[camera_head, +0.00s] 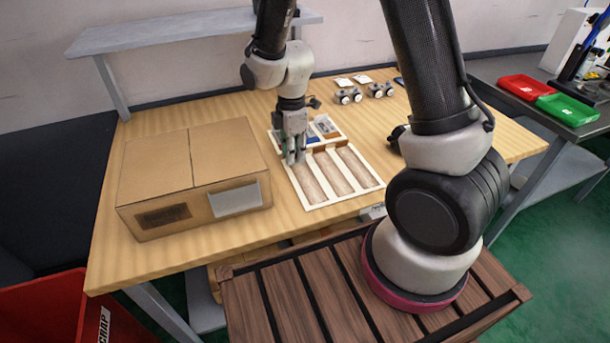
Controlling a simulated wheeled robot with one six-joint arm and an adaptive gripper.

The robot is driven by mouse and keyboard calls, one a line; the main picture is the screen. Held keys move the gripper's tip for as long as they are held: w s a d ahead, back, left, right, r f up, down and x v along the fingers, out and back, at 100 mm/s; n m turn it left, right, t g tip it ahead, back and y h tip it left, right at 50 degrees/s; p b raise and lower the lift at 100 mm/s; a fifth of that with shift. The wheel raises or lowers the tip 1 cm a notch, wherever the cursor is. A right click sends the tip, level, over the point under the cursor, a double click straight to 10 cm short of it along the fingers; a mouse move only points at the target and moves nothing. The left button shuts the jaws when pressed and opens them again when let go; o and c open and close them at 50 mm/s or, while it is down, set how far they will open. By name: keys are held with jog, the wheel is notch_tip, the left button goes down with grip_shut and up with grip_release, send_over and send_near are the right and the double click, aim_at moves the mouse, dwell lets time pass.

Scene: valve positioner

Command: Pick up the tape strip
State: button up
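My gripper (294,158) points down over the left part of a cream compartment tray (328,204) on the wooden table. Its fingertips are close together at the upper end of the left long compartment; whether they touch anything is too small to tell. I cannot clearly make out a tape strip. Small brown pieces (331,146) lie across the tray just right of the fingers, and a blue piece (310,140) shows in the back row. A grey-white item (326,125) sits in the back right compartment. The gripper hides part of the tray's left side.
A closed cardboard box (192,175) stands left of the tray. Small wheeled parts (349,96) and white cards stand behind it to the right. A raised grey shelf (180,32) spans the back. Red (523,87) and green (567,108) bins are on the right-hand table.

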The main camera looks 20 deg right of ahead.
grip_shut()
jog(key=shift+r, duration=0.1)
